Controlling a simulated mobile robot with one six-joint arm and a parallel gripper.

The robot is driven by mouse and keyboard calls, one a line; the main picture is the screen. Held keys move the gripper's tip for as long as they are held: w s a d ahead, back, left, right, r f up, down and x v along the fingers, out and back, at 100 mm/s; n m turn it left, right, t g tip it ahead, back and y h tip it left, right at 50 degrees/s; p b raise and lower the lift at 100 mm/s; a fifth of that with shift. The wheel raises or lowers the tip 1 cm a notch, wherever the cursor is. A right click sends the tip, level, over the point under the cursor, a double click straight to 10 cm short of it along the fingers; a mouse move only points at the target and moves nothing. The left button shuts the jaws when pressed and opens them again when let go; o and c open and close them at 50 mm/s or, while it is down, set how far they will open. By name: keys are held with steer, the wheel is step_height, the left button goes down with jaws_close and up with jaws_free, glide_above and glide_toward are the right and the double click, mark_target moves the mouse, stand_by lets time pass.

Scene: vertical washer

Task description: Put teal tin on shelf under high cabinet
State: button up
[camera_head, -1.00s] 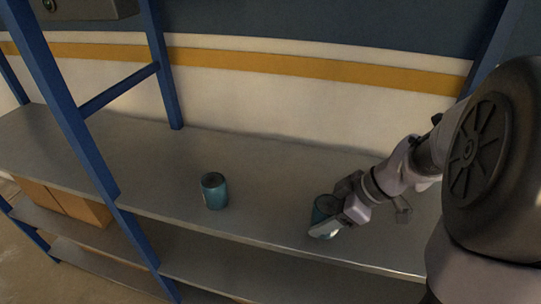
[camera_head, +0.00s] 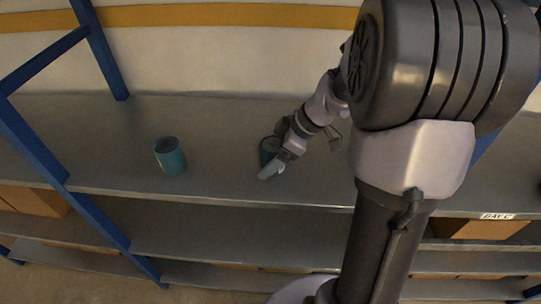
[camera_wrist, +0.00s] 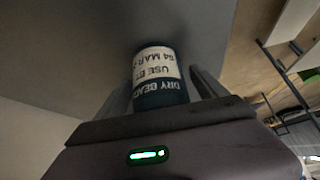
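Two teal tins stand on the grey upper shelf (camera_head: 215,186). One teal tin (camera_head: 170,156) stands upright left of my arm, with nothing touching it. The other teal tin (camera_head: 268,146) is at my gripper (camera_head: 270,162), which partly hides it. No high cabinet shows clearly now.
Blue rack posts (camera_head: 98,48) rise at the left. Lower shelves (camera_head: 240,232) run below, with cardboard boxes (camera_head: 35,200) at the left and another box (camera_head: 478,228) at the right. A wall with a yellow stripe (camera_head: 230,14) stands behind. The upper shelf between the tins is clear.

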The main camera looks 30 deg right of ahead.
steer(key=shift+r, duration=0.1)
steer(key=p+v, duration=0.5)
steer(key=v, duration=0.7)
steer(key=s+a+r+m+h, duration=0.1)
steer(key=s+a+r+m, duration=0.1)
steer(key=s+a+m, duration=0.4)
steer(key=s+a+r+m+t+h, duration=0.1)
steer(key=s+a+m, duration=0.6)
steer(key=a, duration=0.7)
step_height(320, 180, up, 2)
steer(key=shift+a+r+m+t+h, duration=0.1)
steer(key=shift+a+m+t+h, duration=0.2)
steer(key=shift+m+h, duration=0.3)
